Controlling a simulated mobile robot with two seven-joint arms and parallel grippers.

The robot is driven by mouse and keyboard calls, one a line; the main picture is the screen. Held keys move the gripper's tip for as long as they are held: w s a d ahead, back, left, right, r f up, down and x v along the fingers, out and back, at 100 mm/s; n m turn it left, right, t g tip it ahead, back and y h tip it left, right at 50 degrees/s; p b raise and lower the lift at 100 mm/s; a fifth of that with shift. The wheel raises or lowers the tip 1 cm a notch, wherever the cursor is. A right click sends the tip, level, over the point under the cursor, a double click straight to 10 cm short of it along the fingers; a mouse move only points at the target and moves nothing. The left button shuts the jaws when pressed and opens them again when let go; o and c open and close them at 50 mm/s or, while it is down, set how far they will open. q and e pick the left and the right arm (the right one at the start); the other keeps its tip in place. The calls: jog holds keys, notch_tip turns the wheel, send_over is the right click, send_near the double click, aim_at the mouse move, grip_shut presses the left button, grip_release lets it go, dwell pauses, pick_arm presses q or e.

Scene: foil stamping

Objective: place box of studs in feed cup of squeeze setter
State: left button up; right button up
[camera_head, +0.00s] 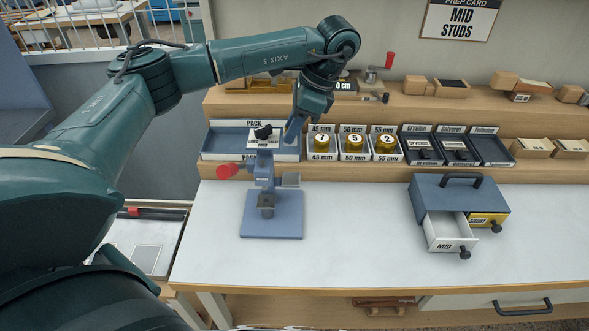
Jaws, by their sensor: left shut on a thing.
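The squeeze setter stands on the white table, with a flat blue base (285,227), a blue upright and a red-knobbed lever (227,171) at its left. A small grey square part (291,180) juts from its right side; I cannot tell whether this is the feed cup. A small white labelled piece with a black knob (264,133) shows at the setter's top; its label is too small to read surely. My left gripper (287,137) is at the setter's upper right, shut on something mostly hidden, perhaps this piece. My right gripper is out of view.
A blue cabinet (432,197) stands at the right with a white MID drawer (443,232) and a yellow drawer (485,219) pulled out. Behind are a PACK tray (222,143), numbered gold pots (353,143) and dark trays (420,151). The table (350,230) between setter and cabinet is clear.

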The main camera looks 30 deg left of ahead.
pick_arm(q)
notch_tip(320, 180, down, 7)
jog(key=shift+w+r+b, duration=0.1)
jog(key=shift+r+b, duration=0.1)
jog(key=shift+b, duration=0.45)
jog(key=shift+f, duration=0.85)
notch_tip(320, 180, down, 3)
jog(key=shift+f, duration=0.1)
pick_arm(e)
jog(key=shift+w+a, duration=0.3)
pick_arm(q)
jog(key=shift+f, duration=0.15)
jog(key=o, duration=1)
jog(key=shift+c, duration=0.2)
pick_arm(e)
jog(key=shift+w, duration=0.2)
